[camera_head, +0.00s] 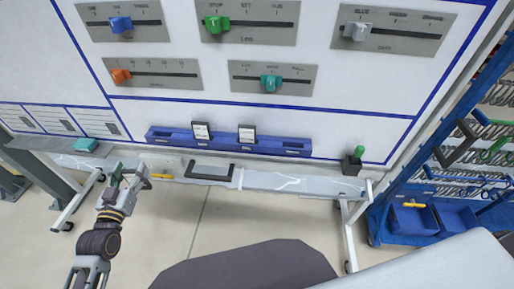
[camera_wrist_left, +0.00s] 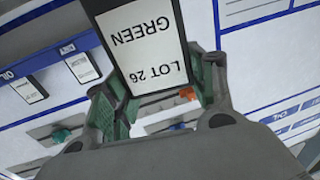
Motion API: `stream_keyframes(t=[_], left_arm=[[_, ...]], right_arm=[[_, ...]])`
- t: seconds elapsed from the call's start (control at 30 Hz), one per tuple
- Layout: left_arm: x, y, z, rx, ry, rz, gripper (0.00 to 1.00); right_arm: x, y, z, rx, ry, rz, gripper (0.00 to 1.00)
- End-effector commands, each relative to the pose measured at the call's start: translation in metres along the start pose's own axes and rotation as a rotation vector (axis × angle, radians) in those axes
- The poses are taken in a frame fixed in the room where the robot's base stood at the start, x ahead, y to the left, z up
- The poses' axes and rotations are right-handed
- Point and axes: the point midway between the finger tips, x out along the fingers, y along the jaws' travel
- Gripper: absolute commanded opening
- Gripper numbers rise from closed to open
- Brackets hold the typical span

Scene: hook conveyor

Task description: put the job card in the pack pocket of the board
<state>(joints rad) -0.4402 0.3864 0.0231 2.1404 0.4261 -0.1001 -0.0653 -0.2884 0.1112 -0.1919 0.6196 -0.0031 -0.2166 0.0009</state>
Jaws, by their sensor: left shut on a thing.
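My left gripper (camera_head: 128,178) is low at the left, in front of the board's lower edge. In the left wrist view its green-padded fingers (camera_wrist_left: 158,88) are shut on the job card (camera_wrist_left: 145,45), a white card with a dark border reading "LOT 26 GREEN", upside down in the picture. In the head view the card is hard to make out. The white board (camera_head: 330,110) carries a blue pocket rail (camera_head: 228,145), to the right of the gripper and apart from it. Two cards (camera_head: 201,131) (camera_head: 246,133) stand in its middle; its ends look empty. My right gripper is out of view.
Slider panels with blue, green, grey, orange and teal knobs cover the upper board. The ledge below holds a teal item (camera_head: 85,145), a black-framed tray (camera_head: 210,170) and a dark block with a green handle (camera_head: 353,160). A blue rack with bins (camera_head: 413,218) stands right.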

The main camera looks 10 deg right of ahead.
Motion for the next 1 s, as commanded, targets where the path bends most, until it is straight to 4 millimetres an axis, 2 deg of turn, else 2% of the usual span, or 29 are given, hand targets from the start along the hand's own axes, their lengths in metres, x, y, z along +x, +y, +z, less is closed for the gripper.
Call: stream_keyframes(t=[0.2,0.5,0.77,1.0], left_arm=[[-0.005,0.012,0.028,-0.004,-0.001,-0.040,0.32],[-0.011,0.033,0.060,-0.004,-0.001,-0.091,0.32],[-0.016,0.053,0.077,-0.004,0.000,-0.133,0.32],[-0.019,0.063,0.083,-0.001,0.000,-0.159,0.32]], right_arm=[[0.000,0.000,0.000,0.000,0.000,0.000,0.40],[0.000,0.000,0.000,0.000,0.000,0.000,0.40],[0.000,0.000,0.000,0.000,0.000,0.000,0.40],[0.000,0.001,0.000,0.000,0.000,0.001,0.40]])
